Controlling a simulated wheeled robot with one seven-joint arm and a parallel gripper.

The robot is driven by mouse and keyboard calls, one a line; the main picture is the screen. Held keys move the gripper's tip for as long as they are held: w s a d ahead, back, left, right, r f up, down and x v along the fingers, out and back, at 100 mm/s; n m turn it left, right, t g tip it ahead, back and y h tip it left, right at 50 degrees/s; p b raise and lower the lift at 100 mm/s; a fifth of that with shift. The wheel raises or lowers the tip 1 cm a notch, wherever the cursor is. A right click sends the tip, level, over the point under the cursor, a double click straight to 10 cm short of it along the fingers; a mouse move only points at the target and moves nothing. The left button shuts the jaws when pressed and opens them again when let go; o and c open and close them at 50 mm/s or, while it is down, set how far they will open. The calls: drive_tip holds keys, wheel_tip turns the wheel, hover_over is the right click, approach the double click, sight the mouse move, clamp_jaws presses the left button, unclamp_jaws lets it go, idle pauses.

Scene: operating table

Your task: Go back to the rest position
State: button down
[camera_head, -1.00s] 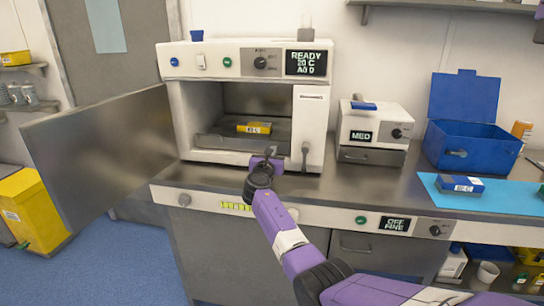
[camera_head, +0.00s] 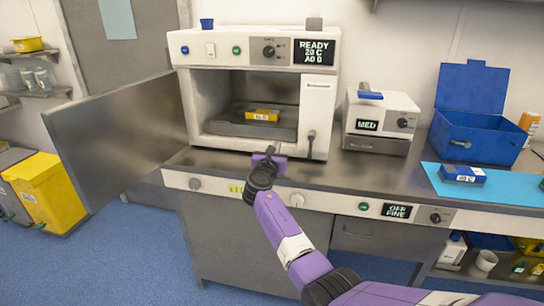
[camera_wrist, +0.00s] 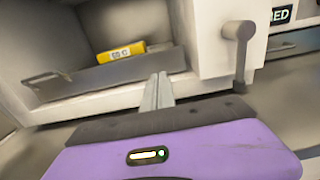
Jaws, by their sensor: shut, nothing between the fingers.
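My gripper (camera_head: 268,154) is at the end of my purple arm, in front of the open oven-like chamber and just above the counter's front part. In the wrist view its fingers (camera_wrist: 158,92) are together with nothing between them. A yellow labelled box (camera_head: 262,115) lies on a grey tray (camera_head: 228,128) inside the chamber. The wrist view also shows the yellow box (camera_wrist: 120,52) and the tray (camera_wrist: 90,78), both apart from my fingers. The white machine (camera_head: 185,85) has its door (camera_head: 120,130) swung wide open to the left. Its display reads READY.
A smaller white device (camera_head: 380,122) marked MED stands to the right on the counter (camera_head: 345,165). Further right are an open blue case (camera_head: 480,138) and a blue box (camera_head: 462,174) on a light blue mat (camera_head: 500,195).

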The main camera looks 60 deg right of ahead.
drive_tip(key=v, duration=0.7)
